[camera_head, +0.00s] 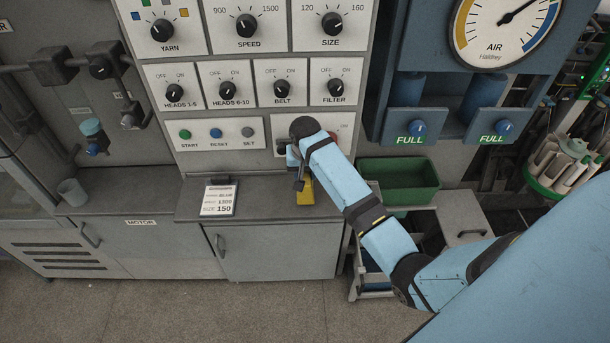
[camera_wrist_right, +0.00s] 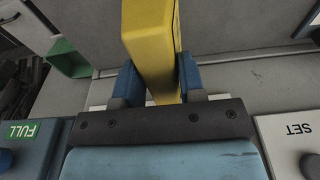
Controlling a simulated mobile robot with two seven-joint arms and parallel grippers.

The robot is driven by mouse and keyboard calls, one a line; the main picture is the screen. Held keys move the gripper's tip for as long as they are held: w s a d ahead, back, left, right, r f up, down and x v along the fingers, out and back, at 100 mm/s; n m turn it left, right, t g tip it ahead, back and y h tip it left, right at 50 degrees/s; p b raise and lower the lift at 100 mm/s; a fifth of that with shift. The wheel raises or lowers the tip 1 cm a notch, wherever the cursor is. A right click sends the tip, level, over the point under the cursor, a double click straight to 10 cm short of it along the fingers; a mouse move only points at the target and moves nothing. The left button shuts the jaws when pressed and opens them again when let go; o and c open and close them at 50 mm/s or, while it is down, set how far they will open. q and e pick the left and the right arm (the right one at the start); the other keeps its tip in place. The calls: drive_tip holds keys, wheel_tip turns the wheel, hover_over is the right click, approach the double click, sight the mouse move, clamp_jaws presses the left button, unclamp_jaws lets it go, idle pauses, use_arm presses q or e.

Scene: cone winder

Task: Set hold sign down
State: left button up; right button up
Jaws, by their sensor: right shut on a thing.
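The hold sign is a yellow block-like piece (camera_wrist_right: 152,45) between the fingers of my right gripper (camera_wrist_right: 156,85) in the right wrist view. In the head view a small part of the yellow sign (camera_head: 304,192) shows below my right gripper (camera_head: 300,178), over the right end of the grey counter. The right gripper is shut on it. My wrist hides most of the sign there, and I cannot tell whether it touches the counter. Its lettering is not visible. My left gripper is not in view.
A white card on a clipboard (camera_head: 218,200) lies on the counter (camera_head: 262,200) to the left, with bare counter between. The panel of knobs (camera_head: 250,85) rises behind. A green bin (camera_head: 398,182) stands to the right. A small grey cup (camera_head: 72,192) is far left.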

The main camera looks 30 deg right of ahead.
drive_tip(key=shift+f, duration=0.9)
drive_tip(key=shift+f, duration=0.1)
drive_tip(key=o, duration=0.9)
drive_tip(key=shift+o, duration=0.2)
drive_tip(key=r, duration=0.4)
drive_tip(key=s+r+b, duration=0.1)
drive_tip(key=r, duration=0.7)
drive_tip(key=shift+s+a+r, duration=0.1)
drive_tip(key=shift+s+a, duration=0.05)
drive_tip(key=shift+a, duration=0.2)
